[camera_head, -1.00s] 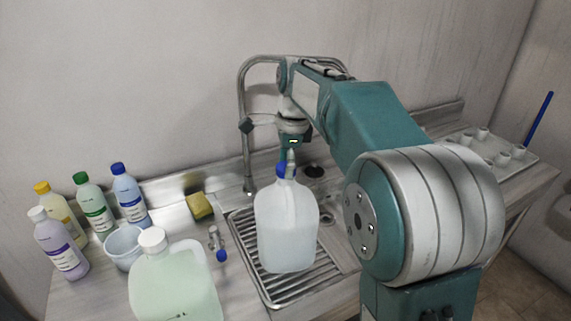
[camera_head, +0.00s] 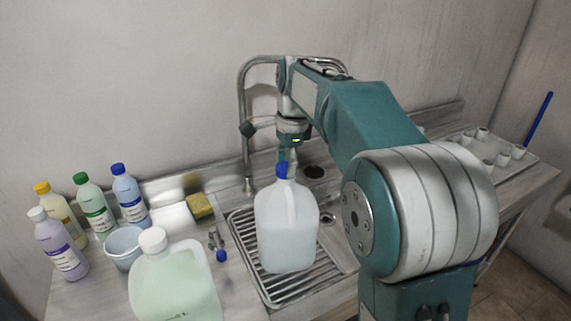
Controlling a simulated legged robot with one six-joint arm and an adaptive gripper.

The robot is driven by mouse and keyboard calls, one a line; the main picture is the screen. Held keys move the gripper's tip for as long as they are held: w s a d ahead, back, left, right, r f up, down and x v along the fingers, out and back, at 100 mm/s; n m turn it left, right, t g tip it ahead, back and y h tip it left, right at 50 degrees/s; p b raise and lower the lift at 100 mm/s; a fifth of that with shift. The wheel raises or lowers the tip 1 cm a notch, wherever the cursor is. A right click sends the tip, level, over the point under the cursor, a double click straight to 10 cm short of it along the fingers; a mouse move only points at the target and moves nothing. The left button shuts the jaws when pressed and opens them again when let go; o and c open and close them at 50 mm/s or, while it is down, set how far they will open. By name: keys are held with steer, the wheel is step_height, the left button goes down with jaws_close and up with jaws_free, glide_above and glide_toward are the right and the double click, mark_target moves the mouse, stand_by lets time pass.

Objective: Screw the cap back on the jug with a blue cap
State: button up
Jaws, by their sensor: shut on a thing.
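The translucent white jug (camera_head: 287,228) stands upright on the ribbed drainboard of the sink. A blue cap (camera_head: 282,171) sits at the top of its neck. My gripper (camera_head: 287,160) points down from above and is shut on the blue cap. The fingers are small here and partly hidden by the arm, and whether the cap's thread is engaged cannot be seen.
A pale green jug with a white cap (camera_head: 153,240) stands at the front left. Several small bottles, a tub (camera_head: 124,246) and a yellow sponge (camera_head: 199,206) are on the left counter. The faucet (camera_head: 243,120) rises behind my gripper. A tray of cups (camera_head: 500,150) is at the right.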

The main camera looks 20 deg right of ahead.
steer(key=shift+f, duration=0.1)
steer(key=m, duration=0.4)
steer(key=shift+f+m+t, duration=0.1)
steer(key=shift+m+t, duration=0.2)
steer(key=shift+m, duration=0.5)
steer(key=m, duration=0.3)
steer(key=shift+f+m+h, duration=0.1)
steer(key=shift+m+h, duration=0.2)
steer(key=shift+m, duration=1.1)
